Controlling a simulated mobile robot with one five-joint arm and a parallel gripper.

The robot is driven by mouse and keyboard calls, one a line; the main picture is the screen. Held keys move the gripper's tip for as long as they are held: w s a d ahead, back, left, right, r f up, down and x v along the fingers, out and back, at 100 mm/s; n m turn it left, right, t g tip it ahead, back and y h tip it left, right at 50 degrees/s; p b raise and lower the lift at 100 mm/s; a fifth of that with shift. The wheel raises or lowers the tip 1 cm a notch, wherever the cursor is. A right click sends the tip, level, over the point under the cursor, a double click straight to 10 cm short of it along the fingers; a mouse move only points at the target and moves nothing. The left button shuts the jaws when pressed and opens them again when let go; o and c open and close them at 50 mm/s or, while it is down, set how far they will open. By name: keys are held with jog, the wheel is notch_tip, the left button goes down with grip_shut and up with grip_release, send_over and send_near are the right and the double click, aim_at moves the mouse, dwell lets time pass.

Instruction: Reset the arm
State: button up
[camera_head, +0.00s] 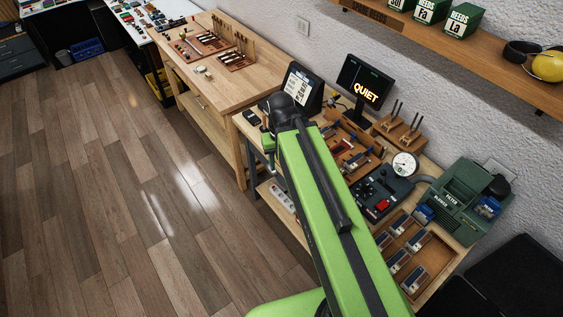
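A small green part of my arm shows just left of that joint, pointing down. My gripper's fingers cannot be made out; the arm hides that area. No held object shows.
The bench carries a wooden tray of several small parts (437,271), a black control box with a red button (382,206), a round gauge (405,163), a green blower unit (455,200) and a QUIET screen (366,80). A wooden table (190,72) stands beyond. The floor at left is clear.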

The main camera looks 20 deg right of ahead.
jog(key=shift+a, duration=0.1)
notch_tip(320, 180, down, 15)
jog(key=b, duration=1.5)
jog(key=shift+s, duration=0.15)
jog(key=shift+c, duration=0.5)
jog(key=shift+s, duration=0.1)
